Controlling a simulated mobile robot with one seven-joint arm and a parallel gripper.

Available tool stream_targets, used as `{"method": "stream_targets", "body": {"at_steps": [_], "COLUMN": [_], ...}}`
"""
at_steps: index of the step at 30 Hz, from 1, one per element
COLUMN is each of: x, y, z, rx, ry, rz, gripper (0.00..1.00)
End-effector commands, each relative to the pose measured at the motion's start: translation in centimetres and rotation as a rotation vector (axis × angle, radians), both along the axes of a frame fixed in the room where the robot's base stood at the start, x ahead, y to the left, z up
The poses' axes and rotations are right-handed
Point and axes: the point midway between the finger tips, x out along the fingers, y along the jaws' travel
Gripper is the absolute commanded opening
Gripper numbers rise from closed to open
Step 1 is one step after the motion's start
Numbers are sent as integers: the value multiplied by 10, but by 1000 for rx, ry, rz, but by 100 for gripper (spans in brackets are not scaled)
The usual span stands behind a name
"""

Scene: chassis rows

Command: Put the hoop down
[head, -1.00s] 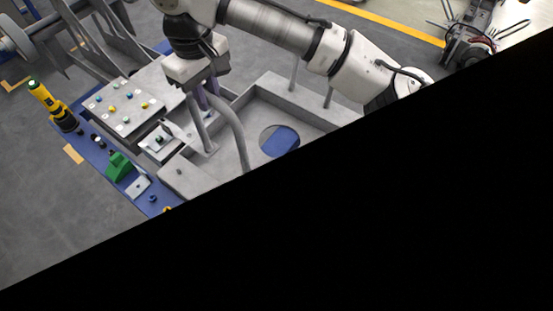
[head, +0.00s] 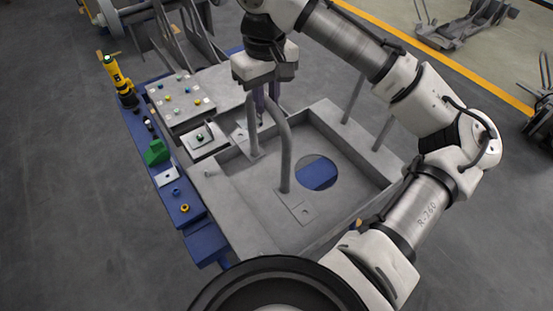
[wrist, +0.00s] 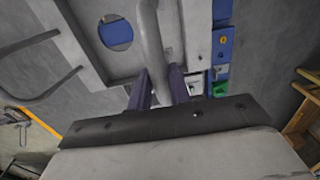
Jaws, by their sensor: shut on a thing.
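The hoop is a grey bent tube (head: 286,160) with two legs, over the grey chassis tray (head: 245,228). My gripper (head: 262,100) is above the tray's far left part, its purple fingers shut on the hoop's top. The longer leg reaches down close to the tray floor, left of a round hole. I cannot tell whether the legs touch the floor. In the wrist view the hoop (wrist: 152,45) runs between the two fingers (wrist: 160,90), and part of it is hidden by them.
A plate with coloured knobs (head: 180,98) stands left of the tray. A blue rail (head: 165,180) carries a yellow-black tool (head: 118,80) and a green block (head: 156,152). Upright posts (head: 352,98) rise at the tray's right side. Bare floor lies left.

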Motion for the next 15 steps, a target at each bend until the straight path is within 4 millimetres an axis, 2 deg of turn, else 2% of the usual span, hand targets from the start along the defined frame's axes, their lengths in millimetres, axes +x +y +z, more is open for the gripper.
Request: {"method": "stream_targets", "body": {"at_steps": [9, 15], "x": [-1, 0], "y": [-1, -1], "z": [-78, -110], "rx": [-1, 0], "ry": [0, -1], "rz": [-1, -1], "gripper": [0, 0]}}
